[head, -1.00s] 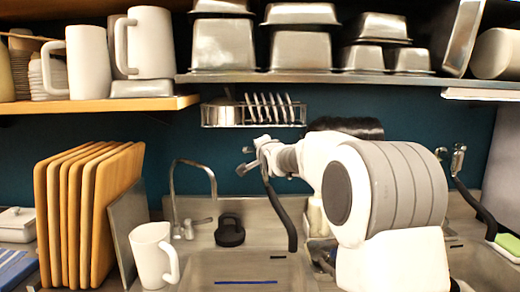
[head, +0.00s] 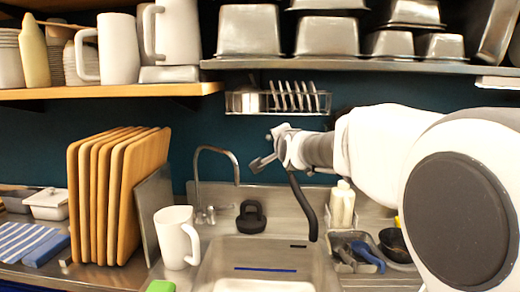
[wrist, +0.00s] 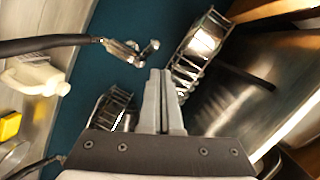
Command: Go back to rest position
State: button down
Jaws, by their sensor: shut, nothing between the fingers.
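My gripper (head: 260,163) is in the air above the sink, left of the end of my arm in the head view, and holds nothing. In the wrist view the two grey fingers (wrist: 162,82) are together with nothing between them. My arm reaches in from the right over the counter. The gripper is small in the head view, so its fingers are hard to make out there.
A white mug (head: 177,237) stands beside the sink (head: 265,262), right of upright wooden cutting boards (head: 112,195). A faucet (head: 215,170) rises behind. A wire rack (head: 277,102) hangs under the metal shelf (head: 350,67). A tray of utensils (head: 350,250) lies right.

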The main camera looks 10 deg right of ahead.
jog(key=s+f+n+g+p, duration=0.1)
jog(key=s+f+n+g, duration=0.2)
jog(key=s, duration=1)
jog(key=s+f+n+g+p, duration=0.1)
jog(key=s+f+n+g, duration=0.3)
jog(key=s, duration=0.9)
jog(key=s+f+n+g+p, duration=0.2)
jog(key=s+f+n, duration=0.4)
jog(key=s, duration=0.7)
jog(key=shift+s+f+g, duration=0.4)
jog(key=shift+f+g, duration=0.4)
jog(key=shift+g, duration=0.1)
